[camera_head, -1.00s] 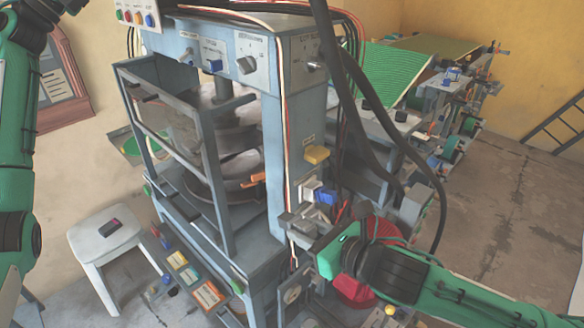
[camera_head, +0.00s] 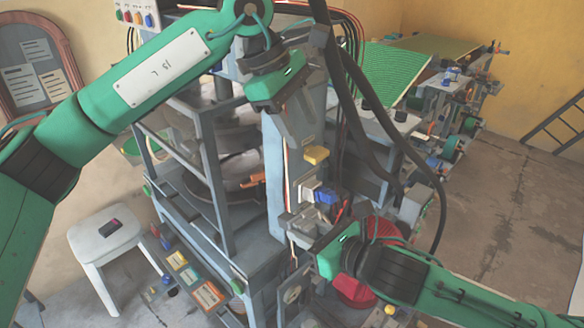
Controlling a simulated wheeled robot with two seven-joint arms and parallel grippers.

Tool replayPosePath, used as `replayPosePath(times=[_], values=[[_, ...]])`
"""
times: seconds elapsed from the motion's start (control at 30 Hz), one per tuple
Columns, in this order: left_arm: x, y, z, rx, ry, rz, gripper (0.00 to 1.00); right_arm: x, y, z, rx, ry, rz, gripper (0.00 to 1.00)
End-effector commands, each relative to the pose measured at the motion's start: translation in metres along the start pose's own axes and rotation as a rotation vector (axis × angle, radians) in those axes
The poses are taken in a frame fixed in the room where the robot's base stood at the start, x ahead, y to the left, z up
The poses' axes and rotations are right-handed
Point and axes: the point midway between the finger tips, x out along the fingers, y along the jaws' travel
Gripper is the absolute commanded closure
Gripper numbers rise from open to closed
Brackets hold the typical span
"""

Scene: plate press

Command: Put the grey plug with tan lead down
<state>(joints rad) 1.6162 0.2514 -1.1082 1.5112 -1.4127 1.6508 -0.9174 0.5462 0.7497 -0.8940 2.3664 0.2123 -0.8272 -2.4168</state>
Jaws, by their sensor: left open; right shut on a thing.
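My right gripper (camera_head: 299,226) comes in from the lower right and is shut on a small grey thing at the front of the press column. This looks like the grey plug, but the fingers hide most of it and I cannot tell its outline. My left gripper (camera_head: 301,138) is open and empty, pointing down in front of the column's upper part, above the yellow block and clear of the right gripper.
A yellow block (camera_head: 316,154), a pale block (camera_head: 307,190) and a blue connector (camera_head: 326,194) sit on the column. Thick black cables (camera_head: 385,140) hang to the right. A white stool (camera_head: 103,236) stands left of the press. A red round thing (camera_head: 356,290) is below the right gripper.

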Motion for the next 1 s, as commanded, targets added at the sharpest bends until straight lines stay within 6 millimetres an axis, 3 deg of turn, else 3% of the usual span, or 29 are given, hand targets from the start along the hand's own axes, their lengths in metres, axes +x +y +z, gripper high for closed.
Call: replayPosePath(times=[0.1,0.3,0.57,1.0], values=[[0.035,-0.023,-0.005,0.105,0.153,-0.127,0.49,0.0,0.0,0.0,0.0,-0.001,0.0,0.91],[0.062,-0.046,-0.015,0.201,0.292,-0.253,0.49,0.0,0.0,0.0,0.0,-0.001,0.0,0.91],[0.084,-0.056,-0.024,0.22,0.318,-0.281,0.49,0.0,0.0,0.0,0.0,-0.001,0.0,0.91],[0.156,-0.074,-0.05,0.217,0.315,-0.278,0.49,0.0,0.0,0.0,0.0,-0.001,0.0,0.91]])
